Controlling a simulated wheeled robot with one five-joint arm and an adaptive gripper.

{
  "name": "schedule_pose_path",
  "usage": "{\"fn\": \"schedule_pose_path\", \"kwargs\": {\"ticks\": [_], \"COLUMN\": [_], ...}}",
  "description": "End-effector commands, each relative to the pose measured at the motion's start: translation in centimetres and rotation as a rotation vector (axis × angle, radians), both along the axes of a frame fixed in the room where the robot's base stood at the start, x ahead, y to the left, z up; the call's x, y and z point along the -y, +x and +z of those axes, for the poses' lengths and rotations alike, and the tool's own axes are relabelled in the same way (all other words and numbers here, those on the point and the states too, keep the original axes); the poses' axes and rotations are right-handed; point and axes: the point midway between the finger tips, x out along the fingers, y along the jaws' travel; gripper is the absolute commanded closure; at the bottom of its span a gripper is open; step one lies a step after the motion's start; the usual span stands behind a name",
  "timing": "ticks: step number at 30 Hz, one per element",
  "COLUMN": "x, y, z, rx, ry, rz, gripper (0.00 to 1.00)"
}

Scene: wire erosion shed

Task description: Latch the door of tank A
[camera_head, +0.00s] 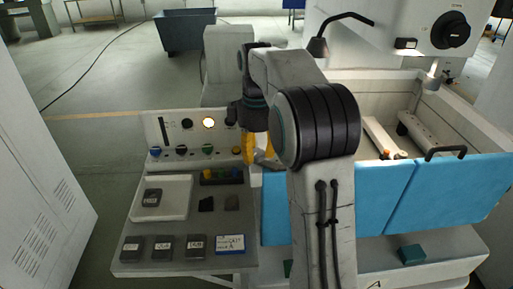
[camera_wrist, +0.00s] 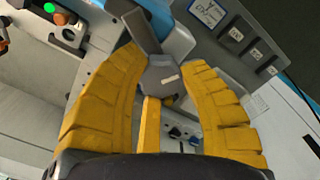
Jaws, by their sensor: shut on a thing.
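My gripper (camera_wrist: 163,68) has yellow fingers on both sides of a grey latch lever (camera_wrist: 143,30) and is shut on it in the wrist view. The lever stands at the end of the blue door (camera_wrist: 178,42). In the head view my gripper (camera_head: 258,158) is at the left end of the blue tank doors, beside the console, and my arm partly covers it. The blue door (camera_head: 276,205) shows left of my arm, with more blue door panels (camera_head: 440,190) to the right. The head view hides the lever, and I cannot tell whether the latch is fully engaged.
A console with knobs and a lit lamp (camera_head: 208,123) stands left of my gripper. A grey shelf (camera_head: 180,222) holds a white tray (camera_head: 175,210), dark blocks and a blue-edged card (camera_head: 231,243). A white cabinet (camera_head: 40,200) stands at far left. A black handle (camera_head: 445,151) tops the right door.

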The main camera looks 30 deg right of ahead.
Motion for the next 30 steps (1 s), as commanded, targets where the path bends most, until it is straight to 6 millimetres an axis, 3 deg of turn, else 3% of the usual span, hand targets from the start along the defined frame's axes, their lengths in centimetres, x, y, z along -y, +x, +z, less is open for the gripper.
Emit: {"fn": "schedule_pose_path", "kwargs": {"ticks": [12,29,30], "x": [-0.02,-0.01,0.0], "y": [-0.25,-0.25,-0.26], "z": [-0.34,-0.39,-0.39], "rx": [-0.015,-0.015,-0.015], "ry": [0.005,0.005,0.005], "rz": [0.185,0.214,0.214], "gripper": [0.94,0.94,0.6]}}
